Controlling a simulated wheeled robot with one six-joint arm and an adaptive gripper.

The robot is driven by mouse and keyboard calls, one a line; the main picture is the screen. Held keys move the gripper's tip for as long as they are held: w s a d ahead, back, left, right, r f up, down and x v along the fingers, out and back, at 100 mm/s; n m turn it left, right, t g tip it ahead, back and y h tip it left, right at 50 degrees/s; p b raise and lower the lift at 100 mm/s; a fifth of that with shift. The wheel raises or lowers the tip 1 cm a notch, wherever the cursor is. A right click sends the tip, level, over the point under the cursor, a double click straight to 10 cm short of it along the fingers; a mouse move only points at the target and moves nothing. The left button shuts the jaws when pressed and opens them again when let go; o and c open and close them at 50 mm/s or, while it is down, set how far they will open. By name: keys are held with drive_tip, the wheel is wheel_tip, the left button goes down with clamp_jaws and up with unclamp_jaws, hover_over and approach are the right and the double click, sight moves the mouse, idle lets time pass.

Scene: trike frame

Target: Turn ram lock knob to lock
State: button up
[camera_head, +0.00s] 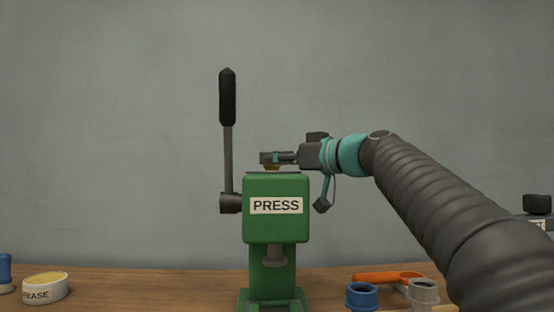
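The green press (275,224) with a white PRESS label stands upright on the wooden bench. A small brass-coloured piece, which looks like the ram lock knob (271,167), shows just above the press's top. My gripper (270,158) reaches in from the right, level, with its fingertips right over this piece and hiding most of it. I cannot tell whether the fingers touch or grip it, nor how far apart they are. The ram (274,256) sticks out below the press head. The knob's turned position cannot be made out.
The press's lever (228,100) stands upright at its left side. A grease tin (45,289) sits on the bench at left. An orange tool (375,279), a blue cup (361,297) and a grey cup (423,292) are at right, below my arm. The wall behind is bare.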

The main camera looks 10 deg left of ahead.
drive_tip(key=shift+w+d+n+g+y+p, duration=0.1)
drive_tip(key=shift+w+n+g+y+p, duration=0.2)
drive_tip(key=shift+n+g, duration=0.4)
drive_tip(key=n+g+p, duration=0.1)
drive_tip(key=g, duration=0.1)
drive_tip(key=shift+r+g+y, duration=0.15)
drive_tip(key=shift+g+y, duration=0.15)
drive_tip(key=shift+y, duration=0.1)
drive_tip(key=shift+n+g+p, duration=0.75)
drive_tip(key=shift+n+g, duration=0.25)
drive_tip(key=shift+g, duration=0.3)
drive_tip(key=o, duration=1.2)
drive_tip(key=shift+c, duration=0.2)
drive_tip(key=d, duration=1.2)
drive_tip(key=shift+s, duration=0.45)
